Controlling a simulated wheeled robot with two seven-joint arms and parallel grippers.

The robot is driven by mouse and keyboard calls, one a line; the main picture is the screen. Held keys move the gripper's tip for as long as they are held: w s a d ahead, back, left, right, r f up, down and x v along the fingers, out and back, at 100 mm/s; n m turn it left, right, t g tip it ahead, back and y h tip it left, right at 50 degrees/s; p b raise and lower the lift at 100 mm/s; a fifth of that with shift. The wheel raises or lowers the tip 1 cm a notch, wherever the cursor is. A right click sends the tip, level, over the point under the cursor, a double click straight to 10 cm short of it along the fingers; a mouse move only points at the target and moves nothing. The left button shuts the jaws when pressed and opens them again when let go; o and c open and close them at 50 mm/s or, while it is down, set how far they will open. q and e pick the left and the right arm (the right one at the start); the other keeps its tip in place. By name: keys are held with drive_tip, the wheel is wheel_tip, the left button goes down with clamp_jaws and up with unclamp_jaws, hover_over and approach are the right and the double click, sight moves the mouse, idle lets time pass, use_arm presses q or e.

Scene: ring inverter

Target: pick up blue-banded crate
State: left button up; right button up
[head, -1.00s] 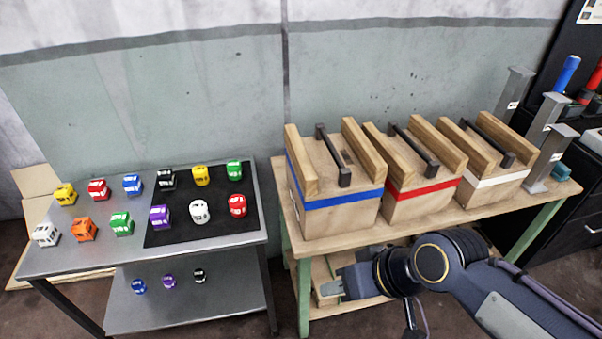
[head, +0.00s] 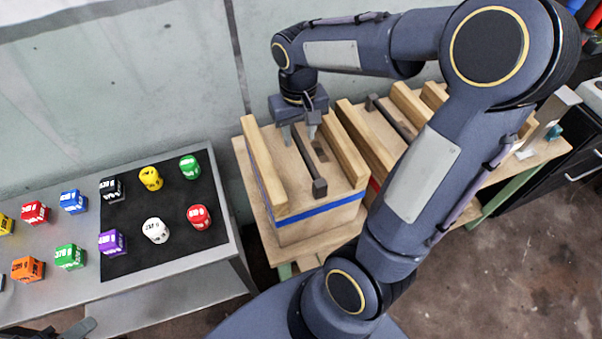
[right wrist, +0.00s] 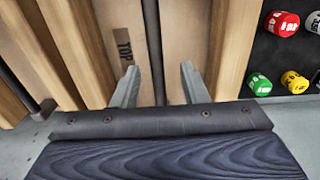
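The blue-banded crate (head: 318,222) is a wooden box with two raised side rails and a dark bar handle (head: 306,160) along its lid. It stands at the left end of the wooden bench. My right gripper (head: 300,134) is open over the far part of the lid, its fingers to either side of the handle. In the right wrist view the handle (right wrist: 152,45) runs between the two spread fingertips (right wrist: 158,82), with no contact visible. A "TOP" mark shows on the lid there. Part of my left gripper (head: 76,329) shows at the bottom left edge; its fingers are unclear.
The red-banded crate (head: 374,185) stands close on the right, partly behind my right arm. A metal table (head: 160,298) on the left holds several coloured pieces, some on a black mat (head: 186,231). A wall is close behind the bench.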

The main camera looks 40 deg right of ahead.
sight(301, 144)
drive_tip(key=f, duration=0.5)
drive_tip(key=shift+d+f+p, duration=0.1)
drive_tip(key=shift+d+p, duration=0.15)
drive_tip(key=shift+p, duration=0.05)
drive_tip(key=shift+s, duration=0.1)
drive_tip(key=shift+c, duration=0.4)
clamp_jaws()
idle(0.5)
